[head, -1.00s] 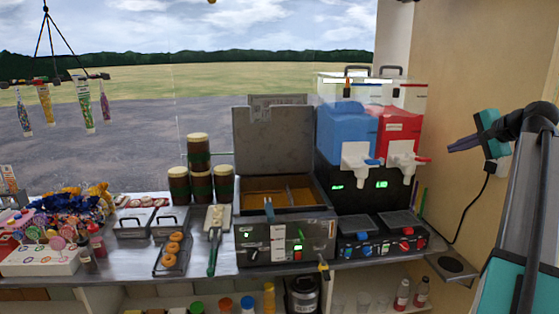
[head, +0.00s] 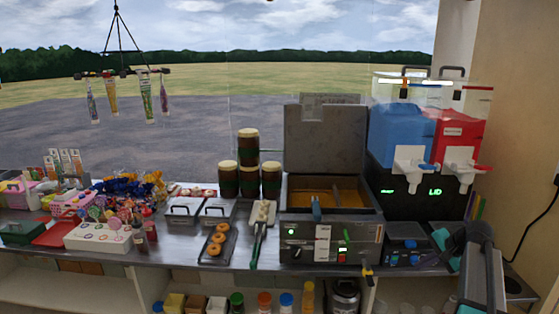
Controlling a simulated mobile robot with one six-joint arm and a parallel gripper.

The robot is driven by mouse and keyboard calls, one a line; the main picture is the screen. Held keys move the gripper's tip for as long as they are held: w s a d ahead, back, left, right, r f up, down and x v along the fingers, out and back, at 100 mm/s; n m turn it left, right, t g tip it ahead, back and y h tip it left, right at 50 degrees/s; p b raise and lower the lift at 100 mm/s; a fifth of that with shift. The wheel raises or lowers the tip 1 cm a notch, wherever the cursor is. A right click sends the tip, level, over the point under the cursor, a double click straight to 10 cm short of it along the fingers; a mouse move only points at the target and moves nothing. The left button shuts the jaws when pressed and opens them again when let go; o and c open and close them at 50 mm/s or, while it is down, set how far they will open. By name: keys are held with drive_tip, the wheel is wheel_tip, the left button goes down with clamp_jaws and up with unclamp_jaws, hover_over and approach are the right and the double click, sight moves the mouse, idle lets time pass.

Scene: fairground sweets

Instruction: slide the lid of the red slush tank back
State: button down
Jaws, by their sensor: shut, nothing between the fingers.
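The red slush tank (head: 458,130) stands at the right of the counter, beside the blue slush tank (head: 402,128). Its clear lid with a dark handle (head: 452,71) lies across its top. The lid looks closed, though its edges are hard to make out. My gripper (head: 436,262) is low at the right, in front of the slush machine and well below the lid. It is shut and holds nothing. Its fingers are small and dark here, and the arm hides part of the machine's base.
White taps (head: 462,163) stick out from the tank fronts. A fryer (head: 327,140) with a raised cover stands just left of the machine. A wall (head: 520,110) closes off the right side. Several tubes (head: 146,95) hang at the upper left.

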drive_tip(key=s+a+f+n+g, duration=0.1)
drive_tip(key=s+a+f+g, duration=0.15)
drive_tip(key=a+f, duration=0.5)
drive_tip(key=s+a+f+n+g, duration=0.1)
drive_tip(key=s+a+f+n, duration=0.3)
drive_tip(key=f, duration=0.7)
drive_tip(key=s+a+f+n+g+b, duration=0.1)
drive_tip(key=s+a+f+n+g, duration=0.25)
drive_tip(key=s+a+f, duration=1.35)
drive_tip(key=s+a+f+n+g+h, duration=0.1)
drive_tip(key=s+f, duration=0.2)
drive_tip(key=s, duration=0.4)
drive_tip(key=s+a+f+n+g+h, duration=0.1)
drive_tip(key=s+f+n+g, duration=0.1)
drive_tip(key=s+f, duration=0.2)
drive_tip(key=s+a+f+n+g+h+b, duration=0.1)
drive_tip(key=s+f, duration=0.3)
drive_tip(key=s, duration=0.6)
drive_tip(key=shift+s+a+n+g, duration=0.3)
drive_tip(key=shift+a+n+g, duration=0.15)
drive_tip(key=shift+a, duration=0.1)
